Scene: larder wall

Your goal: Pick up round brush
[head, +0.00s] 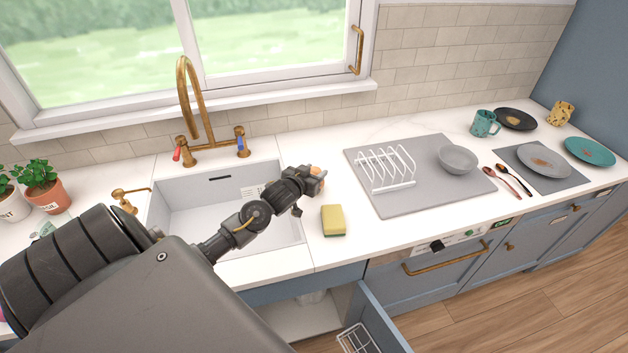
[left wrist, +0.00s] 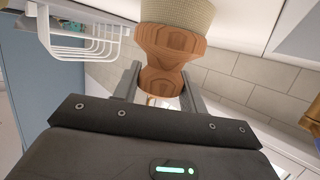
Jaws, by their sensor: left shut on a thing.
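My left gripper (head: 312,177) is above the counter between the sink and the grey drying mat. It is shut on the round brush. In the left wrist view, the brush's turned wooden body (left wrist: 171,48) sits between the two fingers, with pale bristles at the top edge of the picture. In the head view the brush (head: 319,186) is mostly hidden by the gripper, with only a bit of wood showing. I cannot tell from these views whether the brush touches the counter. My right gripper is in neither view.
A yellow sponge (head: 333,220) lies on the counter just in front of the gripper. The sink (head: 186,222) with a brass tap (head: 190,95) is to the left. A white rack (head: 385,168) and a grey bowl (head: 458,158) stand on the mat. A cabinet door (head: 378,318) hangs open below.

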